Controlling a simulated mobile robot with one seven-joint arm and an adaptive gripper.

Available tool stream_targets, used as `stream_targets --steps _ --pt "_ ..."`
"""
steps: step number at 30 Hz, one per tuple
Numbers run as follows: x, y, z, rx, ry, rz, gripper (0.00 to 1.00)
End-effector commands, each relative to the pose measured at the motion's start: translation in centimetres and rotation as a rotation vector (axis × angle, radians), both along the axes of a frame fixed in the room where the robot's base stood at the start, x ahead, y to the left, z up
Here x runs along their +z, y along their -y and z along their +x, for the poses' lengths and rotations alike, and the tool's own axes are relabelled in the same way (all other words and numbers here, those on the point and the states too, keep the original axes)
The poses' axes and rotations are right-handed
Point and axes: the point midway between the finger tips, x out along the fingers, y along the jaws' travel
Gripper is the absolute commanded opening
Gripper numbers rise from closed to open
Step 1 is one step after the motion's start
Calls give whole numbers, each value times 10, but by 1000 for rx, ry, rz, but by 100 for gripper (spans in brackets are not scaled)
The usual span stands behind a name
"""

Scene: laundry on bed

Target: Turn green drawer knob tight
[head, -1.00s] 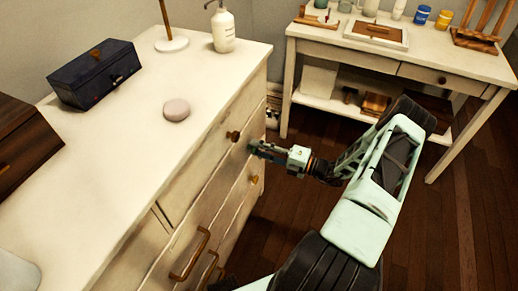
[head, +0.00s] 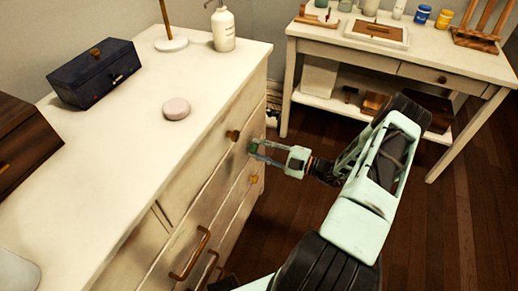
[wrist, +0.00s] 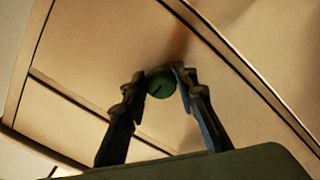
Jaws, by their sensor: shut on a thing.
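The green drawer knob (wrist: 160,83) is round, with a dark line on its face, and sits on a cream drawer front. In the wrist view my gripper (wrist: 161,85) has one finger on each side of the knob, shut on it. In the head view my gripper (head: 255,149) reaches the dresser's front from the right. The knob shows there only as a small green spot (head: 253,146) at the fingertips, partly hidden by them.
A dark blue box (head: 95,73), a round pale object (head: 176,108) and a bottle (head: 223,29) stand on top. A white table (head: 400,58) is behind.

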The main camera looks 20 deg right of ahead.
Motion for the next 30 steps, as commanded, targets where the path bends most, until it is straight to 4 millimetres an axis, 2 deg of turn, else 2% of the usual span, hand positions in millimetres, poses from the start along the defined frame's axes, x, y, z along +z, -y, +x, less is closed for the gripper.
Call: stream_targets --steps 14,15,19,30 --pt "0 -1 0 2 -10 11 2" --pt "0 -1 -1 2 -10 11 30" --pt "0 -1 0 2 -10 10 44" --pt "0 4 -4 -1 -9 8 44"
